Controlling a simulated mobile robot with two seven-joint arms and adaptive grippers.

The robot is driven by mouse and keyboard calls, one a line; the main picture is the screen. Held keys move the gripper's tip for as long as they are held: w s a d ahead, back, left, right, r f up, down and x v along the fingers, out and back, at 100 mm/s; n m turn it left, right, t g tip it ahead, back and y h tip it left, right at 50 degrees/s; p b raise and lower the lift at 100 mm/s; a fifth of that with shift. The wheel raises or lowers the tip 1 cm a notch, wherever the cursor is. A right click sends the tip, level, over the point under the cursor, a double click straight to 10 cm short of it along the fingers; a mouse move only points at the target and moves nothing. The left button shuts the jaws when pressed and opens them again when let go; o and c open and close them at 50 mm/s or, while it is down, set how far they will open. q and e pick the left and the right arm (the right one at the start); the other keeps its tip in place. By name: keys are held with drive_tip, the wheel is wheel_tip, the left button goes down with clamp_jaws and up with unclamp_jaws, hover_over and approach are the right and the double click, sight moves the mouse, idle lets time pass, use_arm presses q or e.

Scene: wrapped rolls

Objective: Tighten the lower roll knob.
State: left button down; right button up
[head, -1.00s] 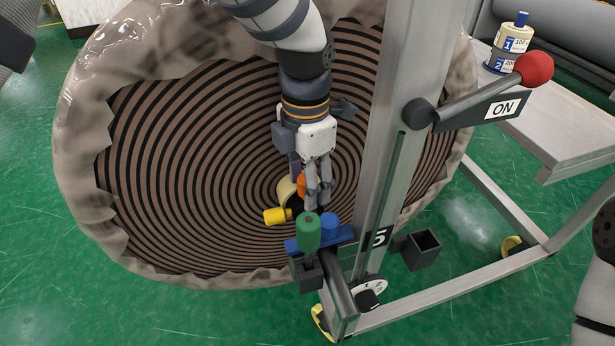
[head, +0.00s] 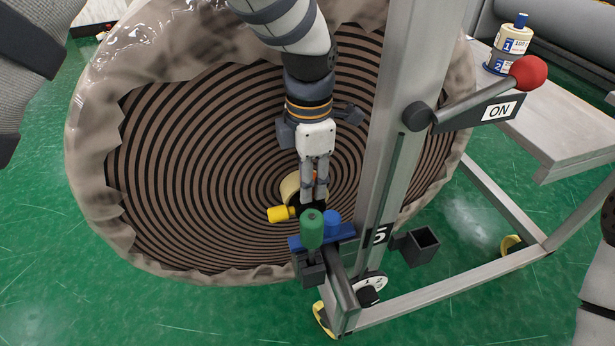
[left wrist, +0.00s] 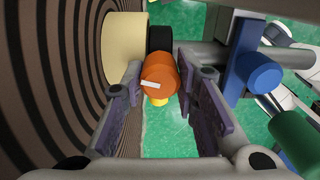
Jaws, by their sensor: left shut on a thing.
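The orange knob (left wrist: 158,80), with a white mark on its face, sits at the core of the big wrapped roll (head: 190,180). In the left wrist view it lies between the fingers of my left gripper (left wrist: 158,68), which is shut on it. In the head view my left gripper (head: 314,197) reaches down in front of the roll's centre, and its fingers hide most of the orange knob. A yellow knob (head: 281,213) sticks out just left of the fingertips, beside the cream core (head: 291,188). My right gripper is outside the view.
Green (head: 312,229) and blue (head: 332,222) knobs stand on a bracket just below my fingers. A grey upright post (head: 396,130) with a red-balled lever (head: 531,71) marked ON rises close to the right. A small dark box (head: 421,246) is beside the post.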

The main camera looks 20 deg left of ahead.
use_arm(q)
drive_tip(key=m, duration=0.2)
drive_tip(key=shift+r+m+p, duration=0.15)
drive_tip(key=shift+m+p, duration=0.2)
drive_tip(key=shift+m, duration=0.05)
drive_tip(key=m, duration=0.2)
drive_tip(key=shift+m, duration=0.4)
drive_tip(key=m, duration=0.2)
drive_tip(key=shift+m+p, duration=0.4)
drive_tip(key=m, duration=0.2)
drive_tip(key=shift+w+m, duration=0.1)
drive_tip(key=shift+m, duration=0.2)
drive_tip(key=m, duration=0.4)
drive_tip(key=shift+f, duration=0.2)
drive_tip(key=m, duration=0.8)
drive_tip(key=shift+m, duration=0.3)
drive_tip(key=shift+d+m, duration=0.1)
drive_tip(key=shift+m, duration=1.7)
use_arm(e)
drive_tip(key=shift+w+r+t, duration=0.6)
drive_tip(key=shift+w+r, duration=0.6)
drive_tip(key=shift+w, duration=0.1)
